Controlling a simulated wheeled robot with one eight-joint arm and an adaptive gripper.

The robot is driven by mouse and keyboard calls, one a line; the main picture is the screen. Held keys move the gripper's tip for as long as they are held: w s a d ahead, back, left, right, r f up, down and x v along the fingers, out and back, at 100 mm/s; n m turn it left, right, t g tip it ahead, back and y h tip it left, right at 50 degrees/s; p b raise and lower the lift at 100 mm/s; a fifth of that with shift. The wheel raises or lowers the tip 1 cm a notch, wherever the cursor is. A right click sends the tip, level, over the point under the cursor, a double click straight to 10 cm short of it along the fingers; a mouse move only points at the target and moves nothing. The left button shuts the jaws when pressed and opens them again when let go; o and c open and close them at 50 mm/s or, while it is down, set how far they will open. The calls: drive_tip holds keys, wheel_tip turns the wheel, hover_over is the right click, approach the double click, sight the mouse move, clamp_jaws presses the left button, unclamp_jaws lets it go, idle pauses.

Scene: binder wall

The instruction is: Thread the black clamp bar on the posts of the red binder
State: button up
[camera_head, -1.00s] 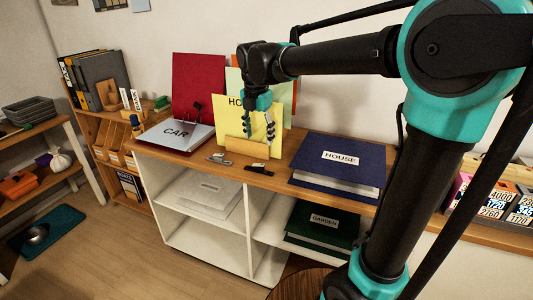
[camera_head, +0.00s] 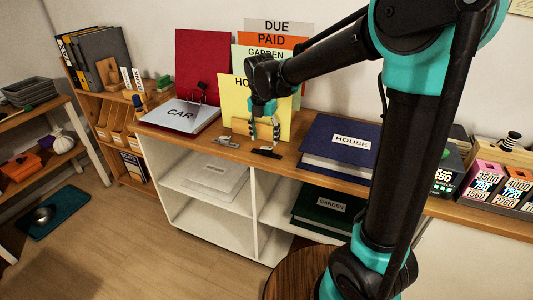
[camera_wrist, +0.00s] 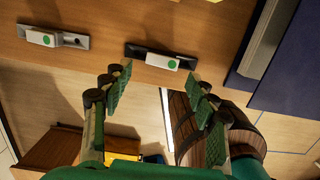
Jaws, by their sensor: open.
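The black clamp bar (camera_head: 267,153) lies flat near the front edge of the wooden counter. In the wrist view the bar (camera_wrist: 135,50) carries a pale piece with a green dot. My gripper (camera_head: 264,134) is open and empty, pointing down close above and behind the bar. In the wrist view its green fingers (camera_wrist: 158,92) stand apart, short of the bar in the picture. The red binder (camera_head: 202,65) lies open at the left, its cover upright, with white CAR sheets (camera_head: 180,115) flat in front. Dark metal parts show at its hinge; I cannot make out the posts clearly.
A grey clamp bar (camera_head: 228,141) lies left of the black one. A yellow sheet (camera_head: 236,103) stands in a holder behind my gripper. The blue HOUSE binder (camera_head: 345,142) lies to the right. White shelves with a green GARDEN binder (camera_head: 328,204) are below.

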sight(266, 147)
drive_tip(key=shift+w+d+f, duration=0.15)
drive_tip(key=shift+w+f, duration=0.05)
drive_tip(key=shift+f, duration=1.15)
drive_tip(key=shift+w+d+f, duration=0.1)
drive_tip(key=shift+w+f, duration=0.1)
drive_tip(key=shift+f, duration=1.15)
drive_tip(key=c, duration=1)
drive_tip(key=shift+c, duration=0.2)
wheel_tip(266, 147, up, 20)
